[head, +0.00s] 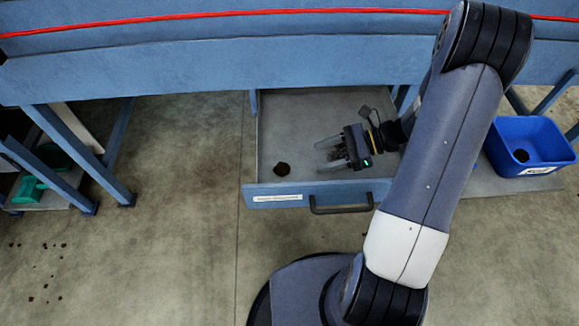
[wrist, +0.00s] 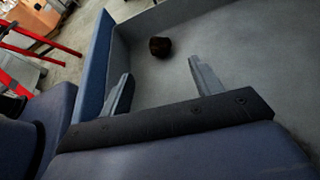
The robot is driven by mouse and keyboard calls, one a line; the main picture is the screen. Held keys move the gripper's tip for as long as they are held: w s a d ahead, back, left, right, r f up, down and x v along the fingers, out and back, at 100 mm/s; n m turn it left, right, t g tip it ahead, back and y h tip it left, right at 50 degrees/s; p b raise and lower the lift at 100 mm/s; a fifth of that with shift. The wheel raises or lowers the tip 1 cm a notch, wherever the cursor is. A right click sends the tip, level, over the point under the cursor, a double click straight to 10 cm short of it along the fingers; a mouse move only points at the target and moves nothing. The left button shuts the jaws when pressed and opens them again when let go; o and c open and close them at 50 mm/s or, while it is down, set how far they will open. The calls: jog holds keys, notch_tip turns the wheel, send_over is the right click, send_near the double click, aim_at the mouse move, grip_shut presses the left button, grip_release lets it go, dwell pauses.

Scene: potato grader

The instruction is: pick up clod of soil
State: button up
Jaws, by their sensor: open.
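A dark brown clod of soil (head: 282,169) lies on the grey floor of an open drawer (head: 290,110), near its front left corner. It also shows in the wrist view (wrist: 160,47), beyond the fingertips and between their lines. My gripper (head: 322,150) is inside the drawer, to the right of the clod and apart from it. Its two fingers (wrist: 160,75) are spread with nothing between them. A darker patch shows beside the gripper in the head view; I cannot tell what it is.
The drawer front has a dark handle (head: 341,209). Blue machine beams (head: 200,65) run above. A blue bin (head: 530,148) with a dark lump stands at right. Green containers (head: 28,188) sit at left, with small crumbs on the floor below. Drawer walls surround the clod.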

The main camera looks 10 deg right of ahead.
aim_at(287, 165)
jog(key=x, duration=0.5)
jog(key=shift+a+f+b, duration=0.1)
jog(key=shift+b, duration=0.3)
jog(key=shift+r+b+x, duration=0.15)
jog(key=shift+b+x, duration=0.1)
jog(key=shift+x, duration=1.1)
jog(key=shift+r+b+x, duration=0.1)
jog(key=shift+b+x, duration=0.15)
jog(key=shift+x, duration=1.15)
jog(key=shift+w+a, duration=0.1)
jog(key=shift+c, duration=0.5)
jog(key=c, duration=1)
jog(key=shift+o, duration=0.2)
jog(key=shift+r, duration=0.1)
